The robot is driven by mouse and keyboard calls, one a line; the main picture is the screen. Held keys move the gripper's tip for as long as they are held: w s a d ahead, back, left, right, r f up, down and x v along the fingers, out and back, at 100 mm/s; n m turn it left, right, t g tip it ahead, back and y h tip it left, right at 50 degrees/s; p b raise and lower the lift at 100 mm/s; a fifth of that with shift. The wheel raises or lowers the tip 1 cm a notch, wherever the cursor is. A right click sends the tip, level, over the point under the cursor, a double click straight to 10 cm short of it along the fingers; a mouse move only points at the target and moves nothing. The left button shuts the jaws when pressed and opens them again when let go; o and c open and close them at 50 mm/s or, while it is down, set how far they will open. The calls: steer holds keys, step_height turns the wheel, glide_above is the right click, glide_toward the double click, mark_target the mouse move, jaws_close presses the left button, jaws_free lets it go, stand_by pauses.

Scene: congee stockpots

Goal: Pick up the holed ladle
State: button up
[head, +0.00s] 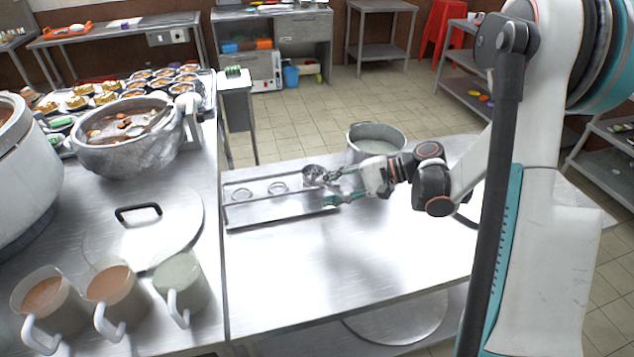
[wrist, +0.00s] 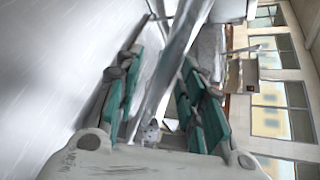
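A small metal ladle bowl (head: 313,175) shows at the right end of a long steel tray (head: 250,220) in the head view. Whether it has holes is too small to tell, and its handle is not clear. My gripper (head: 335,190) is right beside the bowl, over the tray's right end, with its teal fingers apart. In the wrist view my gripper (wrist: 160,105) also has its fingers spread. A long shiny metal strip (wrist: 167,70) runs through the gap between them. I cannot tell whether it is the ladle's handle or the tray's edge, or whether it touches a finger.
A metal pot (head: 376,140) stands just behind my gripper. Two round openings or rings show in the tray. A big stockpot (head: 130,165), a lid (head: 150,235) and several handled cups (head: 182,280) are on the left counter. The steel table's front (head: 340,290) is clear.

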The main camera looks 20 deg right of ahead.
jaws_close()
steer(key=shift+r, duration=0.15)
